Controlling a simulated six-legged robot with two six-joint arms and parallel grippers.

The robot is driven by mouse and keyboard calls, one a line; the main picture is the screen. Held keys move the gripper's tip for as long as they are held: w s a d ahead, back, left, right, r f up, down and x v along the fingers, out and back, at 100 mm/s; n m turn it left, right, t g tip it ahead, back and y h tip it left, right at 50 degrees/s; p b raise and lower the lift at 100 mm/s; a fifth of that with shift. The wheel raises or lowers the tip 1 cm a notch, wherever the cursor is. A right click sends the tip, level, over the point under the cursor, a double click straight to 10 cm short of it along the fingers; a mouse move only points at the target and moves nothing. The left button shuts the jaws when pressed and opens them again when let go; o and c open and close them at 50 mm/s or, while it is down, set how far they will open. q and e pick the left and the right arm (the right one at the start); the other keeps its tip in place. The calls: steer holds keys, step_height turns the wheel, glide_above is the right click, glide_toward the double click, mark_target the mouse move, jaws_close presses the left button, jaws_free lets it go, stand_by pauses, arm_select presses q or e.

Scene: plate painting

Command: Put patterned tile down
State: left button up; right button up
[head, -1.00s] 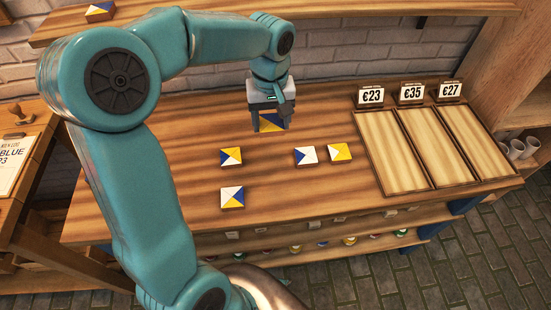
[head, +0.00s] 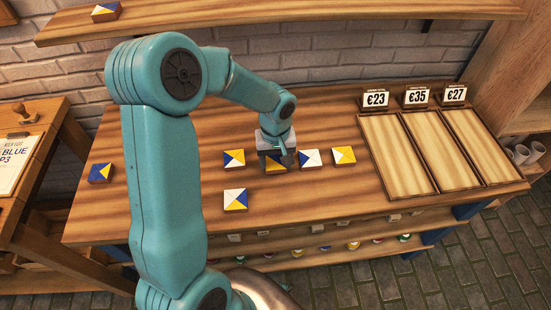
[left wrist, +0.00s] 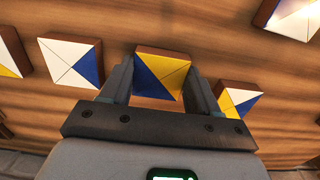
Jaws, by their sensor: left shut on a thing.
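The left wrist view shows this tile (left wrist: 162,77) between the two fingers. My right gripper is not in view.
A yellow-and-white tile (head: 343,155) ends the row on the right. Another tile (head: 236,199) lies in front, and a blue one (head: 100,172) far left. Trays (head: 395,160) with price cards stand at the right.

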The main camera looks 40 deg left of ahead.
mark_target(276, 164)
arm_select(q)
steer(key=shift+f, duration=0.15)
steer(key=o, duration=1.1)
steer(key=shift+o, duration=0.2)
step_height(276, 164, up, 12)
steer(key=shift+r+p, duration=0.2)
steer(key=shift+p, duration=0.15)
steer(key=shift+d, duration=0.1)
